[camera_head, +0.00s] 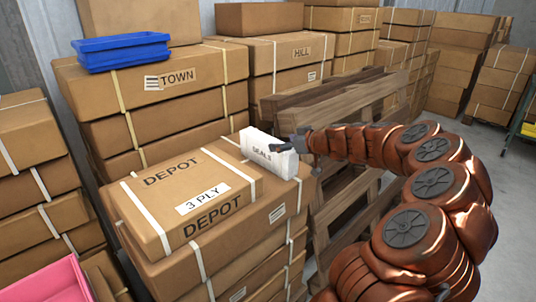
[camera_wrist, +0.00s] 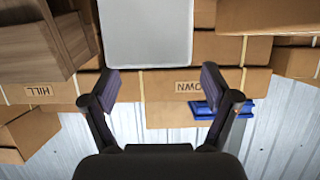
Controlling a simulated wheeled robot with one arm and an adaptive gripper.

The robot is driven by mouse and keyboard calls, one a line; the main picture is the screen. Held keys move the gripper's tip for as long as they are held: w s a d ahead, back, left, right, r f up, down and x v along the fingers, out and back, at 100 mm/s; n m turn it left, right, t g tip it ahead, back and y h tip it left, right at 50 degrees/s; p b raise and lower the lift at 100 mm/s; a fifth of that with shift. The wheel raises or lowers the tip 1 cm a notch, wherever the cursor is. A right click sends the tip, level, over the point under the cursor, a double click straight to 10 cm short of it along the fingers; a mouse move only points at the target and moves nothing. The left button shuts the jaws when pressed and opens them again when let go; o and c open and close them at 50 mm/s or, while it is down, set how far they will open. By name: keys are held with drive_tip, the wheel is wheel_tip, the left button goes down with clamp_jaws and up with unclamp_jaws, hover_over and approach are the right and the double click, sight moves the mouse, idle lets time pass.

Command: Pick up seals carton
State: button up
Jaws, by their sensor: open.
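The seals carton (camera_head: 268,155) is a small white box marked SEALS. It stands upright on top of the DEPOT carton stack, by the right side of the 3 PLY carton. My gripper (camera_head: 291,143) is at its right end in the head view, and part of it overlaps the box there. In the wrist view the white carton (camera_wrist: 147,30) is at top centre, beyond the fingertips. My gripper (camera_wrist: 159,82) is open there, with nothing between its fingers. I cannot tell whether a finger touches the carton.
The 3 PLY carton (camera_head: 183,192) lies just left of the seals carton. Wooden pallets (camera_head: 340,110) lean behind and below my arm. A blue tray (camera_head: 121,51) sits on the TOWN stack (camera_head: 190,95). A pink bin (camera_head: 48,284) is at lower left.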

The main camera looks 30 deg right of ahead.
sight(270, 140)
drive_tip(key=shift+x, duration=0.9)
drive_tip(key=shift+w+a+f+p, duration=0.1)
drive_tip(key=shift+w+p, duration=0.35)
drive_tip(key=shift+w, duration=0.35)
drive_tip(key=shift+p+x, duration=0.45)
drive_tip(key=shift+x, duration=1.5)
drive_tip(key=shift+w, duration=0.1)
drive_tip(key=c, duration=1.5)
